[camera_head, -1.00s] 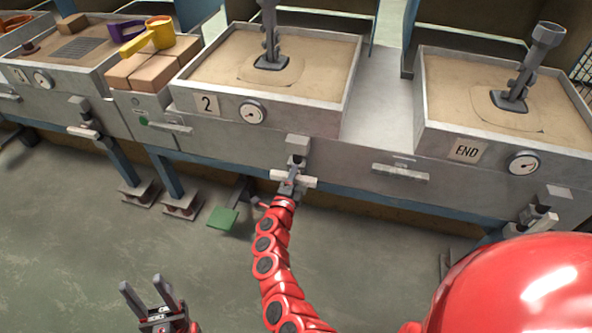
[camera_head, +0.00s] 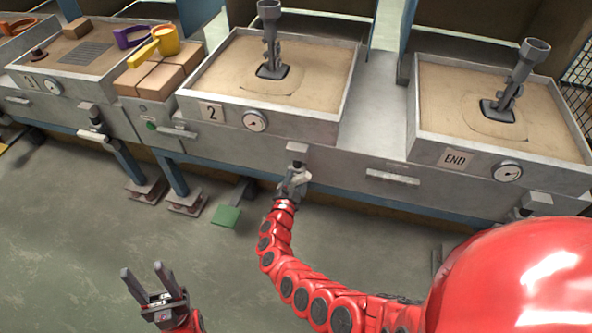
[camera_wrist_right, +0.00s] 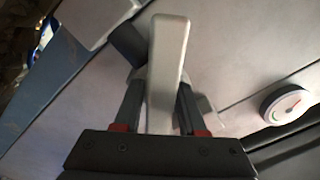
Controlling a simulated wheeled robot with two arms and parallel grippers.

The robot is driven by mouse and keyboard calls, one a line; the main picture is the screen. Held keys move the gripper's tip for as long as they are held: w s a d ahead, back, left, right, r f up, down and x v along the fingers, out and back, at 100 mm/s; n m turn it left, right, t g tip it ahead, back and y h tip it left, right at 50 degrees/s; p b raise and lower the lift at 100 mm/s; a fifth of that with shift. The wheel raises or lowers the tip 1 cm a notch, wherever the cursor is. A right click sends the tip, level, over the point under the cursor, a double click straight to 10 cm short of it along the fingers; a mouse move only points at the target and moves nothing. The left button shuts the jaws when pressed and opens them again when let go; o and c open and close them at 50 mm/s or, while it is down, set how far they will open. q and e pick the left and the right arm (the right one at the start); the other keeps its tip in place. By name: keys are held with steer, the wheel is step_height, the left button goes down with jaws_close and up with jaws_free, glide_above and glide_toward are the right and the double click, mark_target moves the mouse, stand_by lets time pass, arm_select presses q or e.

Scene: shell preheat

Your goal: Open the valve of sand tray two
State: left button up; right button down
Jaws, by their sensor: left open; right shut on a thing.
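Sand tray two (camera_head: 310,128) stands in the middle of the bench, with a "2" plate (camera_head: 211,112) and a round gauge (camera_head: 254,121) on its front. Its valve (camera_head: 297,149) hangs below the front edge. My right gripper (camera_head: 292,184) is shut on the pale valve handle (camera_head: 303,177), which is tilted and partly hidden by the jaws. In the right wrist view the handle (camera_wrist_right: 168,60) lies between the two fingers of the right gripper (camera_wrist_right: 158,108). My left gripper (camera_head: 142,270) is open and empty, low at the left over the floor.
The END tray (camera_head: 545,173) is at the right, and another tray (camera_head: 95,88) is at the left. Bricks (camera_head: 150,82) with a yellow ladle (camera_head: 164,42) sit between trays. A green pedal (camera_head: 226,216) is on the floor. The floor in front is clear.

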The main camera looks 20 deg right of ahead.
steer(key=n+p, duration=0.1)
steer(key=n, duration=0.3)
steer(key=shift+n, duration=0.4)
steer(key=n+p, duration=0.1)
steer(key=n, duration=0.1)
steer(key=shift+n, duration=0.3)
steer(key=shift+f+n, duration=0.1)
steer(key=shift+n, duration=0.4)
steer(key=c, duration=0.6)
jaws_free()
steer(key=shift+c, duration=0.2)
